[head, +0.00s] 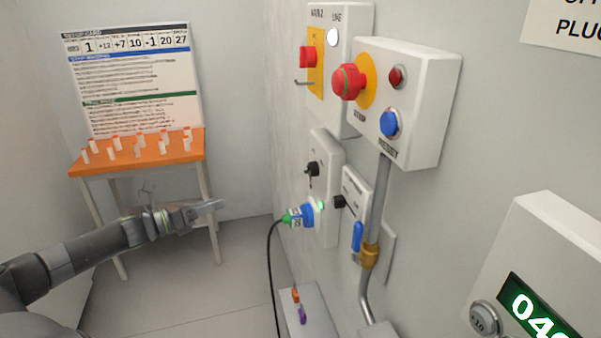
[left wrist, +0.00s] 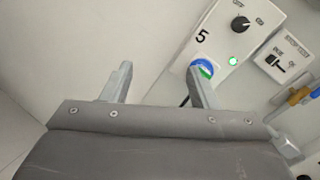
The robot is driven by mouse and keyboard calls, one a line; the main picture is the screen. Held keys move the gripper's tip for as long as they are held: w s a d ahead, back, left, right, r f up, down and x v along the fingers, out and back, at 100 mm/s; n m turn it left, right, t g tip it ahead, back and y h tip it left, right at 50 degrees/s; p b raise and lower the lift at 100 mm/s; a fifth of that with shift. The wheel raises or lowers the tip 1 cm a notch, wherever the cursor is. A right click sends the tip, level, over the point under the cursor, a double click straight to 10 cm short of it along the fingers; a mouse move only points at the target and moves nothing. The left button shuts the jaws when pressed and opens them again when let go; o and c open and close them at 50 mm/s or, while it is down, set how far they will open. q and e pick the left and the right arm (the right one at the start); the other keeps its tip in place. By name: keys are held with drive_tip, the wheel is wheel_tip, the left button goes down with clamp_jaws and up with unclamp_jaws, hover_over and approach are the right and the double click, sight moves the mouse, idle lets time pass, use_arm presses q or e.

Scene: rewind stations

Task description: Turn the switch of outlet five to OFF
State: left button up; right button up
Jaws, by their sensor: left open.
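Outlet five is a white wall panel (head: 327,225) in the head view, and it also shows at the upper right of the left wrist view (left wrist: 213,42), marked "5". Its black rotary switch (head: 313,169) sits at the top; in the left wrist view the switch (left wrist: 241,23) has OFF and ON marks, but its exact pointing is too small to tell. A green lamp (left wrist: 233,60) is lit below it. A blue plug (head: 307,215) with a black cable is in the socket. My left gripper (head: 214,205) is open and empty, left of the panel and apart from it. My right gripper is not in view.
The red emergency button (head: 349,82) and blue button (head: 390,123) are on a box above right. A small test box (head: 354,190) and a pipe with a blue-handled valve (head: 357,237) are right of the outlet. An orange table (head: 135,157) stands behind left. The plug's black cable (head: 271,270) hangs below.

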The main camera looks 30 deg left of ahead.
use_arm(q)
drive_tip(key=d+r+m+g+h, duration=0.3)
drive_tip(key=d+r+m+h, duration=0.2)
drive_tip(key=d+r+m, duration=0.4)
approach(305, 171)
drive_tip(key=p+x, duration=0.2)
drive_tip(key=x, duration=0.6)
drive_tip(key=shift+s+d+r, duration=0.1)
drive_tip(key=shift+r, duration=0.1)
drive_tip(key=shift+w+d+f+p, duration=0.15)
drive_tip(key=shift+w+d+p, duration=0.25)
drive_tip(key=shift+w+d, duration=0.1)
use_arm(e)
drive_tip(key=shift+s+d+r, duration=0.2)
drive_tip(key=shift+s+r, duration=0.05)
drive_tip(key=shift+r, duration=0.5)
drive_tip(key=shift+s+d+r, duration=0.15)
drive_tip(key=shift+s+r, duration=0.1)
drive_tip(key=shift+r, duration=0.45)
use_arm(q)
drive_tip(key=shift+a, duration=0.1)
drive_tip(key=c, duration=1)
